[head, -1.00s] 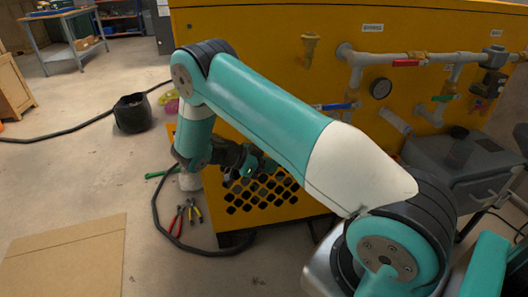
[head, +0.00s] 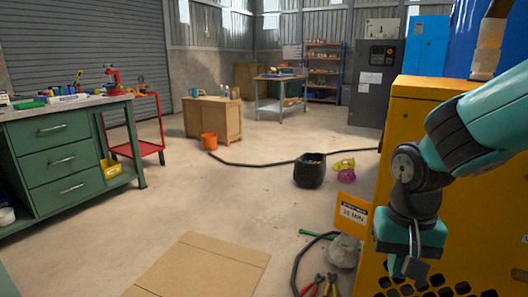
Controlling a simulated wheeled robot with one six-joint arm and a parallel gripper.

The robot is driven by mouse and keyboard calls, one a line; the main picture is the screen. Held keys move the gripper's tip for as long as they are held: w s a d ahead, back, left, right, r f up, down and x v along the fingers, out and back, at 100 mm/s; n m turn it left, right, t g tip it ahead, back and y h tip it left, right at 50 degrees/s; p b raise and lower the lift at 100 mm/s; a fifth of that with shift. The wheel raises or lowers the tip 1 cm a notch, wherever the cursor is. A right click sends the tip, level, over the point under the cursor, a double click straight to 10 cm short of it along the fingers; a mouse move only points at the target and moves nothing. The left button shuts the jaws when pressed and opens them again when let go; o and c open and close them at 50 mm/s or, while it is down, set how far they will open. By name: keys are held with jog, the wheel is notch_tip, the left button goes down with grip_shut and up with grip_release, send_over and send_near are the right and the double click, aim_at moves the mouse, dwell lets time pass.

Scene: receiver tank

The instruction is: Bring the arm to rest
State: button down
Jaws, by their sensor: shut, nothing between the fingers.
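My arm comes in from the right edge and bends down at its wrist. My gripper (head: 409,267) hangs low at the right, pointing down, shut and empty. It is in front of the yellow machine panel (head: 462,235), above or before its perforated lower part; I cannot tell the gap. A yellow sign reading "15 MIN" (head: 354,216) stands just left of the gripper. Most of my arm is outside the picture.
A grey stone-like lump (head: 344,251), red-handled pliers (head: 318,284) and a black hose lie on the floor near the machine. A cardboard sheet (head: 200,266) lies left of them. A black bucket (head: 309,171) stands farther back. The middle floor is mostly clear.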

jog(key=s+a+r+n+y, duration=0.25)
jog(key=s+a+n, duration=0.2)
jog(key=s, duration=0.25)
jog(key=s+a+r+n+y, duration=0.2)
jog(key=s+a+r+n, duration=0.2)
jog(key=s+n, duration=0.25)
notch_tip(320, 180, up, 26)
jog(key=p, duration=2.6)
jog(key=shift+w+d+r+m, duration=0.2)
jog(key=shift+d+m, duration=0.15)
jog(key=shift+m, duration=0.05)
